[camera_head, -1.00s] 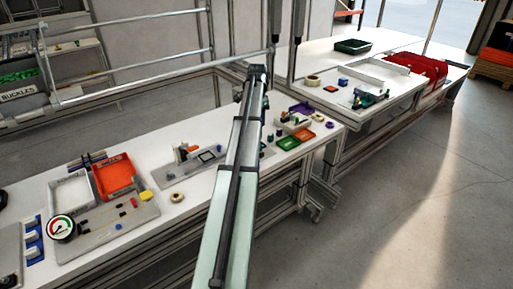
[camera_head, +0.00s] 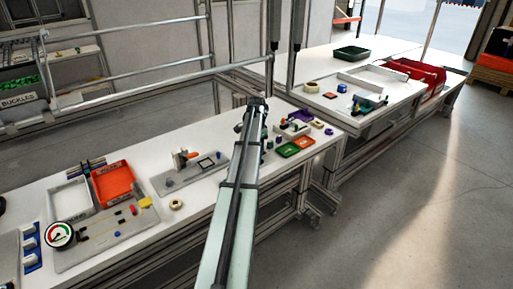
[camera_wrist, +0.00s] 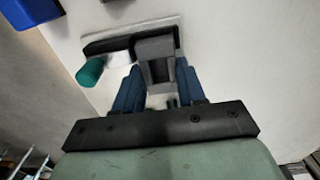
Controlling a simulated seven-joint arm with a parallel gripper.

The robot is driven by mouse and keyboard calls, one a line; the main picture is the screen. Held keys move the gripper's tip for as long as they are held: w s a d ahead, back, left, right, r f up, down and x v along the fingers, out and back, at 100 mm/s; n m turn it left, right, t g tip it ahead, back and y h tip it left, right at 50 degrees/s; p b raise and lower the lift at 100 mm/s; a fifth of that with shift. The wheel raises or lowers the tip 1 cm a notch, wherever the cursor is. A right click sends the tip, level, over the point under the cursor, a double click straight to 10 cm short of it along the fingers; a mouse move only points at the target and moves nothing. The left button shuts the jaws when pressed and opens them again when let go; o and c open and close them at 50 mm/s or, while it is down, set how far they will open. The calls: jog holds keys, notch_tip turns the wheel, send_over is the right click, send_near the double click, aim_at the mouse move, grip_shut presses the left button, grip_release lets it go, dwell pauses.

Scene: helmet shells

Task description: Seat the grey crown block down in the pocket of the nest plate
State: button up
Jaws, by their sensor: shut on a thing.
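My gripper (camera_wrist: 158,92) has blue fingers and is shut on a grey block (camera_wrist: 156,48), which looks like the crown block, in the wrist view. In the head view my own arm hides the gripper and the block. A grey plate (camera_head: 167,186) on the near bench carries a black square frame (camera_head: 207,162) and a clamp with an orange part (camera_head: 181,158). It looks like the nest plate, and the frame looks like its pocket. The plate is left of my arm, and the block is apart from it.
A teal cylinder (camera_wrist: 90,72) and a black bar (camera_wrist: 108,45) lie close to the held block in the wrist view. An orange bin (camera_head: 112,184) and a gauge (camera_head: 59,235) stand left.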

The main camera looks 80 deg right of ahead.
jog(key=shift+a+f, duration=0.1)
jog(key=shift+f, duration=0.35)
jog(key=shift+a+f, duration=0.1)
jog(key=shift+f, duration=0.15)
jog(key=o, duration=1)
jog(key=shift+c, duration=0.2)
jog(key=shift+o, duration=0.4)
jog(key=shift+a, duration=0.1)
jog(key=shift+s+a, duration=0.1)
notch_tip(320, 180, up, 13)
jog(key=shift+d+r, duration=0.2)
jog(key=shift+d, duration=0.2)
